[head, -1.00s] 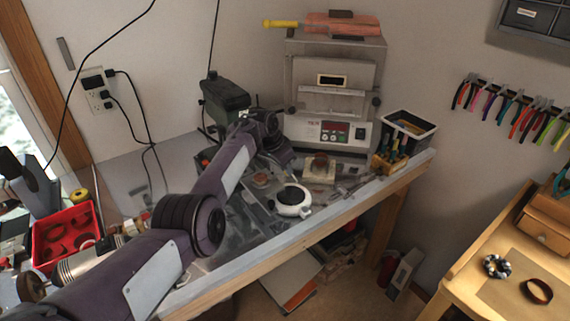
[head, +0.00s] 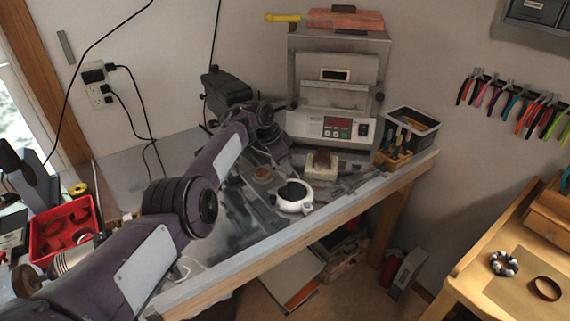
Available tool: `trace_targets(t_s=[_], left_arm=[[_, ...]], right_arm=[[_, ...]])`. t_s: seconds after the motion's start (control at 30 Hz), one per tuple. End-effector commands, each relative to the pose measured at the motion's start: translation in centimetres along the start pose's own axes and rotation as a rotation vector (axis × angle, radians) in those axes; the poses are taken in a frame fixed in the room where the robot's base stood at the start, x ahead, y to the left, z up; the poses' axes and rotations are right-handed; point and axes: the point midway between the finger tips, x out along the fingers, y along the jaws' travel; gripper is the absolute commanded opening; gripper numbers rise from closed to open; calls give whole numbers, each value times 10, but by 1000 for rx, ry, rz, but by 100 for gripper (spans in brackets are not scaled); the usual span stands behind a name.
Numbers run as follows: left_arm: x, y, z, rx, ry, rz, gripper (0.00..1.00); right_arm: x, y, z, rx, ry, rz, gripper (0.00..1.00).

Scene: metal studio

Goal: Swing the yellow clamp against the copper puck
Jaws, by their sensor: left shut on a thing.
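My left gripper (head: 276,163) hangs below its wrist over the back of the workbench, in front of the kiln. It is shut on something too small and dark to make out. I cannot pick out a yellow clamp for certain near it. A small round copper-brown disc (head: 263,174), which may be the copper puck, lies on the bench just below and left of the gripper. Another brown piece (head: 322,158) sits on a pale block (head: 322,172) to the right. My right gripper is not in view.
A white round pot (head: 293,197) with a dark top stands in front of the gripper. The kiln (head: 335,90) stands behind, with a yellow-handled tool (head: 283,17) on top. A wooden tool holder (head: 393,160) and grey bin (head: 412,125) are at right. A red tray (head: 62,228) is at left.

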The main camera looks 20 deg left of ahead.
Motion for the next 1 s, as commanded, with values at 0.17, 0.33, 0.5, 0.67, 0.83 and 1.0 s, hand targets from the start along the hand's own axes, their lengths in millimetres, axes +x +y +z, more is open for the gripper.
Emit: trace_targets(t_s=[0.17, 0.33, 0.5, 0.67, 0.83, 1.0], left_arm=[[1, 0, 0, -1, -1, 1, 30], [0, 0, 0, -1, -1, 0, 39], [0, 0, 0, -1, 0, 0, 39], [-14, 0, -1, -1, 3, 0, 39], [-41, -1, -1, 0, 3, -1, 39], [-65, 0, -1, 0, 2, 0, 39]], right_arm=[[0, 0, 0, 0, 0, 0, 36], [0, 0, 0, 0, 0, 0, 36], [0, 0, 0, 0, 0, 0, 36], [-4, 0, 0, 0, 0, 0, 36], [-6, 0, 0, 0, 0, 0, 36], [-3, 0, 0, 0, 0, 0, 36]])
